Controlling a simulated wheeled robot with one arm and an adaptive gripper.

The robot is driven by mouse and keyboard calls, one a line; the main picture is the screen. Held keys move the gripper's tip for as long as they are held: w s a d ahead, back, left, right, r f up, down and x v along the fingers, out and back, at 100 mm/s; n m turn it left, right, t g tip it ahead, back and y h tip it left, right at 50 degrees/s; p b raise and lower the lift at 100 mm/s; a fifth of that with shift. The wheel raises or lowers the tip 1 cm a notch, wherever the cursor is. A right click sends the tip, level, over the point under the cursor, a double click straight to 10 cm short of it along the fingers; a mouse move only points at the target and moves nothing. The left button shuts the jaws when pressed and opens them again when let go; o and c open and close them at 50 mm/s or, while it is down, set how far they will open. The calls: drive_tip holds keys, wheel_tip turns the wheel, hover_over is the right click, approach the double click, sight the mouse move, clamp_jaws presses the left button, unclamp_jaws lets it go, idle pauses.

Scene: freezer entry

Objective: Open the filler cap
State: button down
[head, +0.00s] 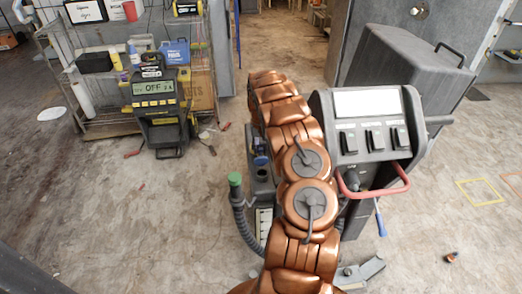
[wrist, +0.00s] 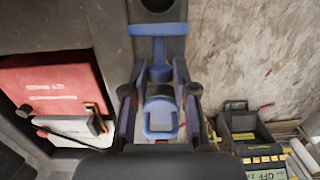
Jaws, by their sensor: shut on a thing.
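The filler cap (wrist: 160,118) is a blue piece with a loop-like end, seen between the fingers in the wrist view. My gripper (wrist: 159,100) is shut on it, with one finger on either side. A blue stem runs from there to a blue bar on a dark grey body (wrist: 172,48), with a round dark recess beyond it. In the head view, a small blue part (head: 261,160) shows on the machine just left of my copper arm. My arm covers much of that area, and the gripper is hard to make out there.
The grey machine (head: 362,120) has a control panel and a red handle (head: 374,183). A hose with a green end (head: 235,180) stands at its left. A yellow-black unit (head: 157,110) and a loaded shelf stand further left. Floor between is mostly clear.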

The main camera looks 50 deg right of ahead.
drive_tip(key=shift+w+d+f+b, duration=0.15)
drive_tip(key=shift+w+f+b, duration=0.25)
drive_tip(key=shift+b, duration=0.45)
drive_tip(key=shift+w+d+r, duration=0.1)
drive_tip(key=shift+w+d, duration=0.05)
drive_tip(key=c, duration=0.9)
unclamp_jaws()
drive_tip(key=shift+d, duration=0.1)
drive_tip(key=r, duration=0.8)
drive_tip(key=d+r, duration=0.1)
drive_tip(key=r, duration=0.3)
drive_tip(key=shift+w, duration=0.4)
drive_tip(key=shift+a, duration=0.15)
